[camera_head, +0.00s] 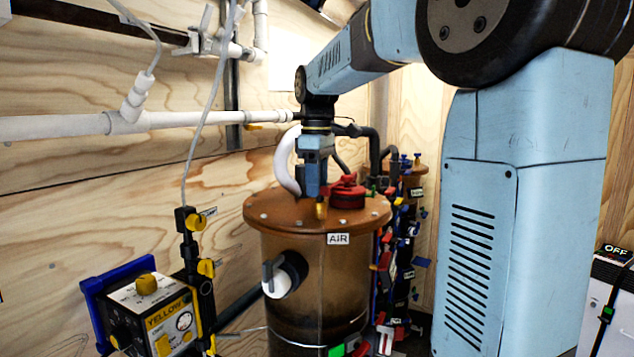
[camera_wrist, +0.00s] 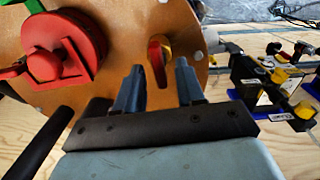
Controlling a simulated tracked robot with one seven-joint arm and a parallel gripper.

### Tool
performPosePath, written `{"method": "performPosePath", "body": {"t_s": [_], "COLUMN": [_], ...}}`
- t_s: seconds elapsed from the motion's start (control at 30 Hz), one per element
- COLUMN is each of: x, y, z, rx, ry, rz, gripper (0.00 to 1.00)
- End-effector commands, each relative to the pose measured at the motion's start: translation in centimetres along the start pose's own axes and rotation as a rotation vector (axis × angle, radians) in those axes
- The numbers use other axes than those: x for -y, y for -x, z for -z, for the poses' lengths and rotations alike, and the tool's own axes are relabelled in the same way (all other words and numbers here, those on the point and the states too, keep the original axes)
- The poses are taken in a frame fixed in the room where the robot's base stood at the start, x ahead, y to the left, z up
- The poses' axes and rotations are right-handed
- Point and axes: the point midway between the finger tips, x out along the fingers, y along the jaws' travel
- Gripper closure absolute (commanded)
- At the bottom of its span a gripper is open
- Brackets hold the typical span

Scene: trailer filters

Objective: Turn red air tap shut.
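The red air tap (camera_head: 347,192) sits on the brown lid (camera_head: 270,212) of the tank labelled AIR. In the wrist view the red tap (camera_wrist: 62,50) is at the upper left, with a square red collar and a handle reaching left. My gripper (camera_head: 316,188) points down just left of the tap in the head view. In the wrist view my gripper (camera_wrist: 158,80) is open, its two blue fingers apart with nothing held. The tap is outside the fingers. A small yellow and red piece (camera_wrist: 158,55) shows beyond the gap. Fingertip contact with the lid cannot be told.
A white curved hose (camera_head: 284,165) rises behind the lid and dark pipes (camera_head: 372,145) stand behind the tap. A yellow-labelled box (camera_head: 160,310) and yellow valves (camera_head: 195,222) are at lower left. Several coloured valves (camera_head: 400,225) crowd the right of the tank.

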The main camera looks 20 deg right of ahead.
Motion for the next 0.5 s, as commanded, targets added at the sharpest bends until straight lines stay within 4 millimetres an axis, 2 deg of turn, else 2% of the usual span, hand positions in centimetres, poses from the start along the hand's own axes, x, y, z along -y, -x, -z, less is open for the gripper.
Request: {"method": "performPosePath", "body": {"t_s": [0.07, 0.43, 0.5], "x": [-0.01, -0.02, -0.02], "y": [0.01, 0.03, 0.03], "z": [0.0, 0.0, 0.0], "rx": [0.0, 0.0, 0.0], "ry": [0.0, 0.0, 0.0], "rz": [0.0, 0.0, 0.0], "gripper": [0.64, 0.99, 1.0]}}
